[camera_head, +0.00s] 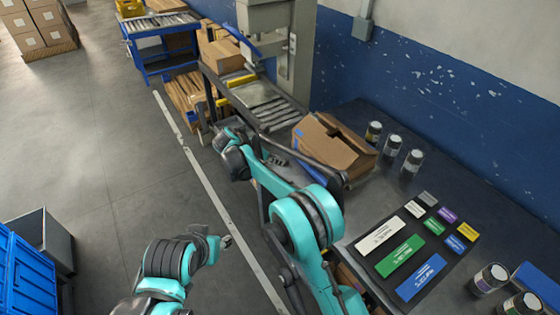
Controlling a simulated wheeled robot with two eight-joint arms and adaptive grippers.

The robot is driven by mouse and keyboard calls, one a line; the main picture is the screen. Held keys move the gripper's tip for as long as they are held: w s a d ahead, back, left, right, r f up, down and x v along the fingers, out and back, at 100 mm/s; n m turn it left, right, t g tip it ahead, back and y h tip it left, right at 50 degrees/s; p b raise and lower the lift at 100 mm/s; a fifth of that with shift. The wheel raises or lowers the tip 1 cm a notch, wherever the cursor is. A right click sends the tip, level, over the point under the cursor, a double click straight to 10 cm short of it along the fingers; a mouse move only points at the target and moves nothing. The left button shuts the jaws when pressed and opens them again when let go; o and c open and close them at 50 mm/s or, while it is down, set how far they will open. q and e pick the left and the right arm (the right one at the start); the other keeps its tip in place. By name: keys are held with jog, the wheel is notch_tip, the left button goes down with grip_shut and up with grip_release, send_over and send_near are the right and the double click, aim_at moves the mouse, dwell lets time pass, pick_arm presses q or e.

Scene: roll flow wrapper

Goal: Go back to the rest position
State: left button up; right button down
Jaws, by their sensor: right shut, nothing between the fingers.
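My right arm comes in from the lower right and bends over the near edge of the table toward the upper left. Its dark gripper (236,136) is near the end of the roller conveyor, small and partly lost against dark parts. It looks shut, with nothing seen in it. My left arm is folded low at the bottom, over the grey floor. Its end (222,241) points to the right; the fingers do not show clearly enough to tell whether they are open or shut.
An open cardboard box (335,148) sits at the end of the roller conveyor (268,108). Several jars (412,160) and coloured labels (400,255) on a dark mat lie on the table at right. A blue crate (25,280) stands at lower left. The floor (110,150) at left is clear.

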jog(key=s+d+r+m+y, duration=0.4)
jog(key=s+d+r+m, duration=0.85)
jog(key=s+d, duration=0.4)
jog(key=s+d+f+m+t+y, duration=0.1)
jog(key=s+d+f+m, duration=0.1)
jog(key=s+m, duration=0.4)
jog(key=s+d+f+m+t+y, duration=0.1)
jog(key=s+m, duration=0.5)
jog(key=s, duration=0.8)
jog(key=shift+d+f+m+y, duration=0.35)
jog(key=shift+d+f+y, duration=0.2)
jog(key=shift+d, duration=0.7)
